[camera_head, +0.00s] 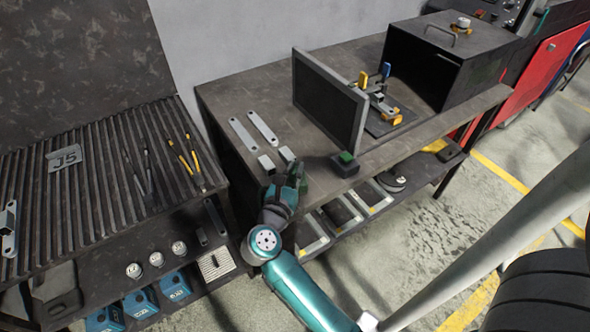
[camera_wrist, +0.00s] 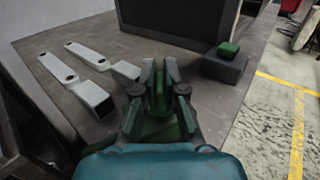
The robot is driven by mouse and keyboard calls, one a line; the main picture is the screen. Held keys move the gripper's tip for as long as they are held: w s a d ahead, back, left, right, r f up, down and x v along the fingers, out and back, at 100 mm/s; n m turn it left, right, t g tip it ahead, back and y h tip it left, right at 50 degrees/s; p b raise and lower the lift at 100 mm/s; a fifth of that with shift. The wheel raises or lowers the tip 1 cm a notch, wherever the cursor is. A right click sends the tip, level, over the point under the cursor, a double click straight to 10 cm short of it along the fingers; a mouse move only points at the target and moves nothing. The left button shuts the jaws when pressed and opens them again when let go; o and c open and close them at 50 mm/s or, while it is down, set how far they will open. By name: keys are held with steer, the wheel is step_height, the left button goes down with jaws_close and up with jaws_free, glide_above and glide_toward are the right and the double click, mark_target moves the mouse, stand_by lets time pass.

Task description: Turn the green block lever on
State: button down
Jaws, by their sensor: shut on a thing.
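My gripper (camera_head: 290,180) is at the front edge of the workbench, its fingers shut on a green piece (camera_wrist: 160,100) that I take for the green block lever. In the wrist view my gripper (camera_wrist: 161,84) has this green piece between its fingers. The fingers hide most of it, so I cannot tell its full shape or position. A second green block (camera_head: 347,157) sits on a dark box (camera_head: 342,166) to the right, apart from my gripper. It also shows in the wrist view (camera_wrist: 229,49).
Galvanized brackets (camera_head: 262,128) (camera_wrist: 85,53) lie just left of and behind my gripper. An upright dark panel (camera_head: 328,97) stands behind the dark box. A clamp fixture (camera_head: 384,100) and an open black box (camera_head: 448,55) stand farther right.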

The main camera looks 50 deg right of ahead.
mark_target(295, 169)
steer(key=m+g, duration=0.2)
steer(key=g, duration=0.2)
steer(key=m+g+h, duration=0.1)
steer(key=m+g, duration=0.2)
steer(key=g, duration=0.1)
steer(key=shift+w+m+g, duration=0.1)
steer(key=shift+m+g, duration=0.2)
steer(key=shift+m+g+y, duration=0.5)
steer(key=shift+m+g, duration=1.3)
steer(key=shift+g, duration=1.2)
steer(key=shift+f, duration=0.1)
steer(key=c, duration=1.2)
jaws_free()
steer(key=shift+c, duration=0.2)
step_height(295, 169, up, 10)
steer(key=shift+r, duration=0.1)
